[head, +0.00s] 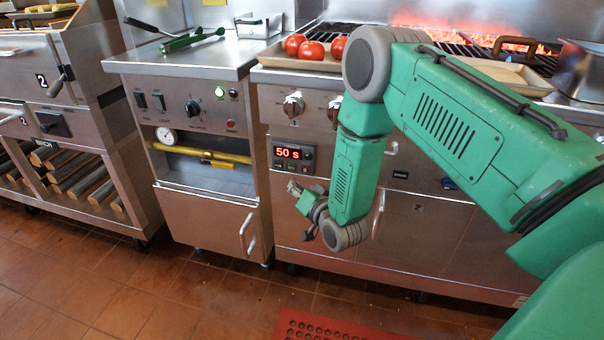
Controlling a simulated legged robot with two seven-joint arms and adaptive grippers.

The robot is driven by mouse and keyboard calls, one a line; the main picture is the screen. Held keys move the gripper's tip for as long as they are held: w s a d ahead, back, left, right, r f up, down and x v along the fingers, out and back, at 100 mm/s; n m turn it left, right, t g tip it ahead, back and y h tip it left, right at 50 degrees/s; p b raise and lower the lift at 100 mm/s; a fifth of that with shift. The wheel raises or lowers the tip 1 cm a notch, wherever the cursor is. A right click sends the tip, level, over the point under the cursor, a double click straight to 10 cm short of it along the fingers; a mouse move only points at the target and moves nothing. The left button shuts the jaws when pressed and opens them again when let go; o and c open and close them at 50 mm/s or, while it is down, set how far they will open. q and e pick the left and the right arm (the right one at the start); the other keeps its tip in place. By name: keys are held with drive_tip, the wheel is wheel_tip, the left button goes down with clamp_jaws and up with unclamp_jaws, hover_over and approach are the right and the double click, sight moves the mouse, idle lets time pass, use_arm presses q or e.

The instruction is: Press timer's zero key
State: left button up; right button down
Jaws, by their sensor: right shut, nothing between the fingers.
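The timer (293,154) is a small dark panel on the front of the steel grill unit. Its red display reads "50 s", and small keys sit in a row below the display. I cannot make out which key is the zero key. My right gripper (292,187) is shut and empty. Its tip is just below the timer's keys in the picture; I cannot tell whether it touches the panel. My green right arm covers the part of the grill front to the right of the timer. My left gripper is not in view.
Tomatoes (312,51) lie in a tray on the grill top, with flames behind. A knob (293,106) sticks out above the timer. A steel cabinet with a yellow pipe (200,153) stands to the left. A pot (580,70) is at the far right. A red mat (330,328) lies on the tiled floor.

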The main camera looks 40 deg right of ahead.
sight(296, 171)
drive_tip(key=d, duration=0.1)
drive_tip(key=w+d, duration=0.2)
drive_tip(key=d, duration=0.1)
drive_tip(key=shift+w+d+f+b, duration=0.1)
drive_tip(key=shift+w+f+b, duration=0.1)
drive_tip(key=shift+f+b, duration=0.15)
drive_tip(key=shift+w+d, duration=0.1)
drive_tip(key=shift+r, duration=0.15)
drive_tip(key=shift+a+r, duration=0.1)
drive_tip(key=shift+a, duration=0.35)
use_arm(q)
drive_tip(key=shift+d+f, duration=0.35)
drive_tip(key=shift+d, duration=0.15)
use_arm(e)
drive_tip(key=shift+d, duration=0.45)
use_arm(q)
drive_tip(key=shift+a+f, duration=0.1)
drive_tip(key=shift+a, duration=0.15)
use_arm(e)
drive_tip(key=shift+a, duration=0.35)
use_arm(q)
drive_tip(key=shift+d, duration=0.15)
use_arm(e)
drive_tip(key=shift+w+d, duration=0.1)
drive_tip(key=shift+d, duration=0.2)
drive_tip(key=shift+w+d, duration=0.15)
drive_tip(key=shift+w, duration=0.05)
